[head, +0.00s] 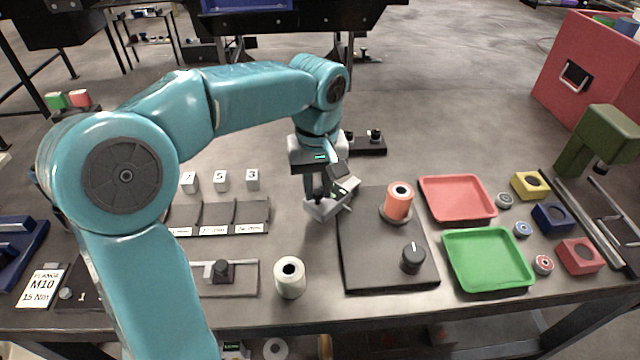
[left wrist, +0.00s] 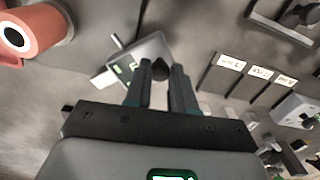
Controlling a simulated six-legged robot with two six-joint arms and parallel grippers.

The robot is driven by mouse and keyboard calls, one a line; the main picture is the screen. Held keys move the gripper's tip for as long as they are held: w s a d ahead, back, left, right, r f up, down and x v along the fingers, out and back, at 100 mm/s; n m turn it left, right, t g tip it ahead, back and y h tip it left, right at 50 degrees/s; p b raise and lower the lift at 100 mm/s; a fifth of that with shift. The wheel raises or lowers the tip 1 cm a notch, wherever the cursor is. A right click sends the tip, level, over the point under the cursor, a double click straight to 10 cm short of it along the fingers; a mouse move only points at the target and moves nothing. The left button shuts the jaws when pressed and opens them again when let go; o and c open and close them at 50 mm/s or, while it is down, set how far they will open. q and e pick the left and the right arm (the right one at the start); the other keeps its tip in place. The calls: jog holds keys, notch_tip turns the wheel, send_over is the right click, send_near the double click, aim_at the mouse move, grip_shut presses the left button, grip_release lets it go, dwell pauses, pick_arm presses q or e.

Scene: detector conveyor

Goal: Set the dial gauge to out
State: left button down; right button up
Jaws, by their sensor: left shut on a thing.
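A small light-grey device, which looks like the dial gauge (head: 321,209), stands at the left edge of the dark board on the table. It also shows in the left wrist view (left wrist: 150,50), with small green marks on its face and a thin pin at one end. My left gripper (head: 317,190) comes down on it from above. In the left wrist view my left gripper's fingers (left wrist: 160,76) are closed around a black knob on the device. The device's setting is too small to read. My right gripper is not in view.
Right of the gripper, the dark board (head: 372,272) bears an orange spool (head: 399,204) and a black dial knob (head: 411,259). Red (head: 457,184) and green (head: 503,284) trays lie farther right. A white spool (head: 290,279) stands at the front; labelled slots (head: 236,213) lie left.

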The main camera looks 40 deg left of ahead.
pick_arm(q)
jog(key=shift+a, duration=0.1)
jog(key=c, duration=0.9)
grip_release()
jog(key=shift+a, duration=0.1)
jog(key=shift+c, duration=0.2)
jog(key=shift+r, duration=0.25)
notch_tip(320, 180, up, 16)
jog(key=p, duration=0.3)
jog(key=shift+f, duration=0.1)
